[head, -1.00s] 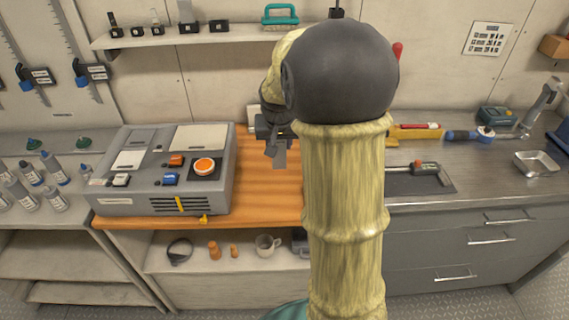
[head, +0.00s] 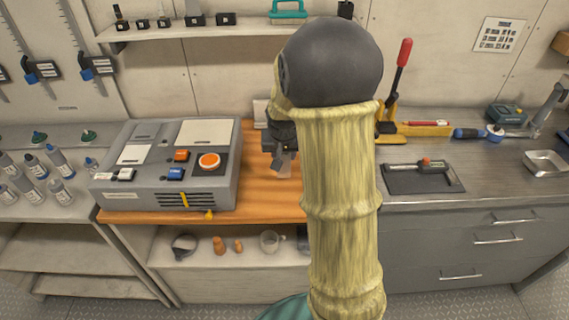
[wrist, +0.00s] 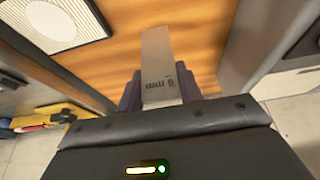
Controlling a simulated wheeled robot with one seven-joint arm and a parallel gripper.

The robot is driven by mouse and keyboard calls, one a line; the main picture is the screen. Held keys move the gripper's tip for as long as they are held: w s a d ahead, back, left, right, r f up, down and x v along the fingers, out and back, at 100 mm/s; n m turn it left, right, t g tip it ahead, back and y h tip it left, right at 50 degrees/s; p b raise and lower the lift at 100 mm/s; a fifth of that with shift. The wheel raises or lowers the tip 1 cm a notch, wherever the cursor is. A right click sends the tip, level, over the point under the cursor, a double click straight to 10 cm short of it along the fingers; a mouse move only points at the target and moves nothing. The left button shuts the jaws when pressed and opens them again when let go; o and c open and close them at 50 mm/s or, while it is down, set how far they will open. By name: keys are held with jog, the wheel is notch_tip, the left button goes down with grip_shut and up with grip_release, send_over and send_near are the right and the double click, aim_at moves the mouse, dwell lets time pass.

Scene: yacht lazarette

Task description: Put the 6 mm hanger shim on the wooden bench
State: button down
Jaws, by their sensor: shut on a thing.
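My gripper (head: 283,150) is shut on the 6 mm hanger shim (head: 281,167), a flat pale grey strip. In the wrist view the shim (wrist: 158,65) sticks out between the dark fingers, and its "6 mm" mark shows. The wooden bench (head: 258,205) is an orange-brown top between the grey console and the metal counter. The bench also fills the middle of the wrist view (wrist: 110,62), behind the shim. The shim is over the bench, tilted; I cannot tell whether it touches the wood. My arm hides the bench's right part.
A grey console (head: 135,185) with buttons stands on the left of the bench top. A dark tray (head: 400,184) with a tool lies on the metal counter to the right. A shelf (head: 185,30) runs above. Bare wood shows in front of my gripper.

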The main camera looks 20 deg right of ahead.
aim_at(284, 177)
notch_tip(284, 177, down, 3)
jog(key=shift+f, duration=0.1)
jog(key=shift+w+f, duration=0.1)
jog(key=shift+f, duration=0.2)
jog(key=shift+a, duration=0.15)
jog(key=c, duration=0.9)
grip_release()
jog(key=shift+d+f, duration=0.1)
jog(key=shift+d, duration=0.1)
jog(key=shift+c, duration=0.2)
jog(key=shift+s, duration=0.2)
